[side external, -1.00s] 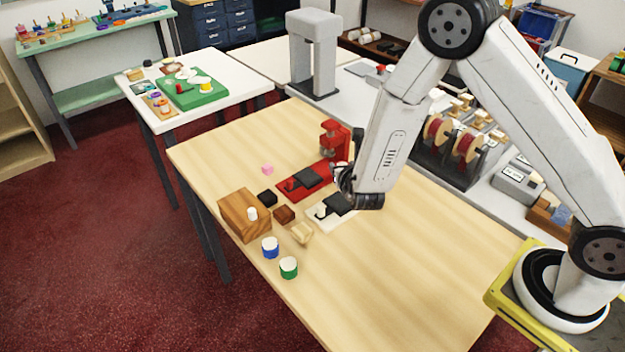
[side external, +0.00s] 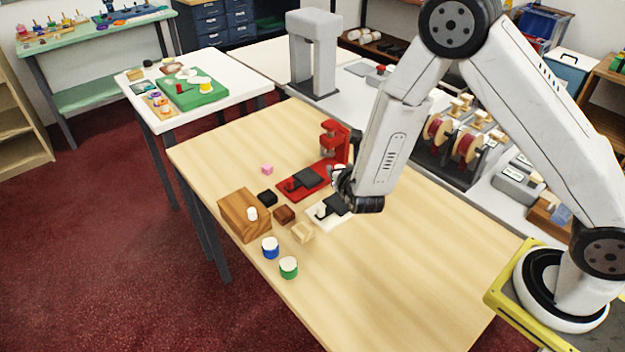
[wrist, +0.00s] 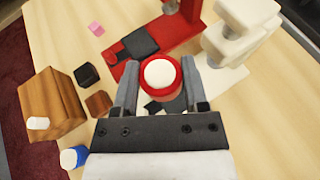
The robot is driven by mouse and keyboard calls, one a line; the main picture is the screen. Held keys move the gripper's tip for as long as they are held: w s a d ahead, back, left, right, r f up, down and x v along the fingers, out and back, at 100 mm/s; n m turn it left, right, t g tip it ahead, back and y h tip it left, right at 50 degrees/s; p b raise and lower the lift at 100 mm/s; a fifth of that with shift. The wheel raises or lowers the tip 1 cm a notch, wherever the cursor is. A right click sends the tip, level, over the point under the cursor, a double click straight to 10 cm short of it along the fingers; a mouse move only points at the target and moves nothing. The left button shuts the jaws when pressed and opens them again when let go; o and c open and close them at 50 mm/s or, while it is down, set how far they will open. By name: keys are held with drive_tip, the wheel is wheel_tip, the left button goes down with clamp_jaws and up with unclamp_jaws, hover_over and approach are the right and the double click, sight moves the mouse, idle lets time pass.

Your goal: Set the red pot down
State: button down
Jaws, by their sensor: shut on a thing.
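The red pot (wrist: 160,92), with a white top, sits between the two fingers of my gripper (wrist: 161,72) in the wrist view. The fingers are shut on its sides. In the side view my gripper (side external: 345,190) is low over the table, by the white stand's base (side external: 322,222), and largely hides the pot. The wrist view shows the pot over or near the white stand's dark pad (wrist: 173,106). I cannot tell whether the pot touches anything below.
A red stand (side external: 333,140) with a dark pad is just behind; the white stand (wrist: 240,32) rises close to the right finger. A wooden block (side external: 243,215), small cubes, a blue pot (side external: 270,250) and a green pot (side external: 288,269) are left. The front right table is clear.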

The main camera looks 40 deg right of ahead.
drive_tip(key=s+a+f+n+t+y, duration=0.1)
drive_tip(key=s+a+f+n+y, duration=0.15)
drive_tip(key=s+a, duration=0.55)
drive_tip(key=n+y, duration=0.2)
drive_tip(key=y, duration=0.1)
hover_over(323, 286)
drive_tip(key=shift+f+t, duration=0.3)
drive_tip(key=shift+f, duration=0.35)
drive_tip(key=shift+f, duration=0.15)
drive_tip(key=shift+f, duration=2.1)
drive_tip(key=shift+f, duration=1.75)
drive_tip(key=shift+f, duration=0.1)
drive_tip(key=shift+c, duration=0.5)
unclamp_jaws()
